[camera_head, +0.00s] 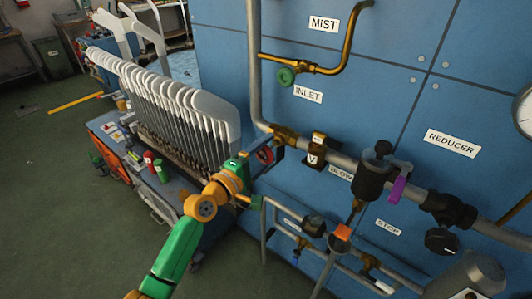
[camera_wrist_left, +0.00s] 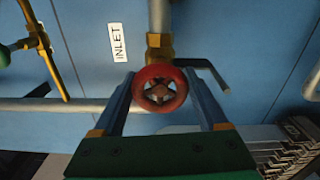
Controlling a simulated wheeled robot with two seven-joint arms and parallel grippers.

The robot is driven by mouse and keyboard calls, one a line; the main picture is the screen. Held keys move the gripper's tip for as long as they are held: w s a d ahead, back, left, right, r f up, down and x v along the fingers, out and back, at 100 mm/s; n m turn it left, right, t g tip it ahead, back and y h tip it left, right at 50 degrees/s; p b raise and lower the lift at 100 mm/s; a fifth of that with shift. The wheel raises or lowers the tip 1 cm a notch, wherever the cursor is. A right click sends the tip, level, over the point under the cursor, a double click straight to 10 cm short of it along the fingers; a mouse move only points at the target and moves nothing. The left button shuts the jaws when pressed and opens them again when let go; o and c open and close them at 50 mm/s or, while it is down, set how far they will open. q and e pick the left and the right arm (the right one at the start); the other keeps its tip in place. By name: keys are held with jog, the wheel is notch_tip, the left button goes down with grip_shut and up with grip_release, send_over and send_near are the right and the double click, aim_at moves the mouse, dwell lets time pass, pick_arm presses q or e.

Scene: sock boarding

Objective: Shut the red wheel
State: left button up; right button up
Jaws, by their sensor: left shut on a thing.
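The red wheel (camera_wrist_left: 160,72) is a small round handwheel with a dark hub, on a brass valve (camera_wrist_left: 160,45) in the left wrist view. My left gripper (camera_wrist_left: 160,82) has one finger on each side of the wheel and is shut on its rim. In the head view the red wheel (camera_head: 265,155) shows in part beside the end of my green and orange left arm, left of the brass fitting on the grey pipe. My left gripper (camera_head: 262,164) partly hides it there. My right gripper is not in view.
A green wheel (camera_head: 286,76) sits above, near the INLET label (camera_head: 308,94). Grey pipes, a purple lever (camera_head: 397,189) and a black knob (camera_head: 441,242) stand out from the blue panel on the right. A rack of white sock boards (camera_head: 180,100) stands close on the left.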

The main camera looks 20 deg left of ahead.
pick_arm(q)
jog(key=m, duration=0.4)
jog(key=shift+f+m, duration=0.1)
jog(key=shift+m, duration=0.2)
jog(key=m, duration=0.4)
jog(key=shift+m, duration=0.3)
jog(key=m, duration=0.4)
jog(key=shift+m, duration=0.3)
jog(key=m+p, duration=0.1)
jog(key=m, duration=0.3)
jog(key=shift+a, duration=0.1)
jog(key=m, duration=0.4)
jog(key=shift+p, duration=0.35)
jog(key=m, duration=0.3)
jog(key=shift+m, duration=0.3)
jog(key=m+p, duration=0.1)
jog(key=m, duration=0.5)
jog(key=shift+m, duration=0.3)
